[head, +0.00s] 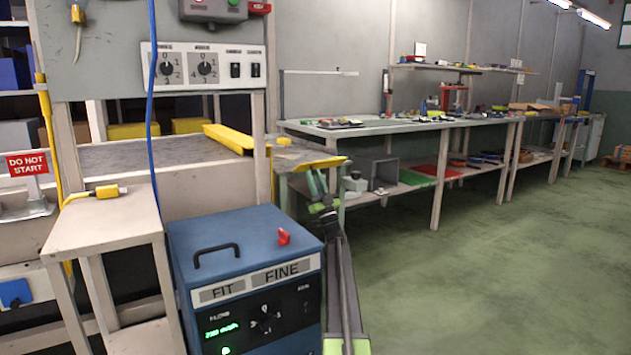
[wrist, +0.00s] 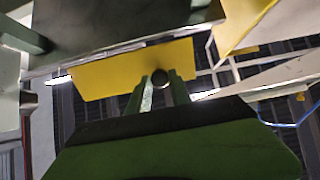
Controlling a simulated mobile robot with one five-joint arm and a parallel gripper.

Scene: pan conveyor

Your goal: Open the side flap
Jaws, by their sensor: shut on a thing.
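The side flap is a yellow panel (head: 318,163) at the near right end of the conveyor. In the wrist view the yellow flap (wrist: 100,75) spans the picture just beyond my fingers. My gripper (head: 317,182) is just below the flap in the head view. In the wrist view my green gripper (wrist: 160,88) has its fingers on either side of the knob and is shut on it. The fingers hide part of the flap's lower edge.
A yellow guide (head: 228,138) lies on the conveyor (head: 140,152). A blue machine (head: 240,250) stands close to the left of my arm, with a small table (head: 105,220) beyond. A long workbench (head: 400,124) runs behind. The green floor at right is clear.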

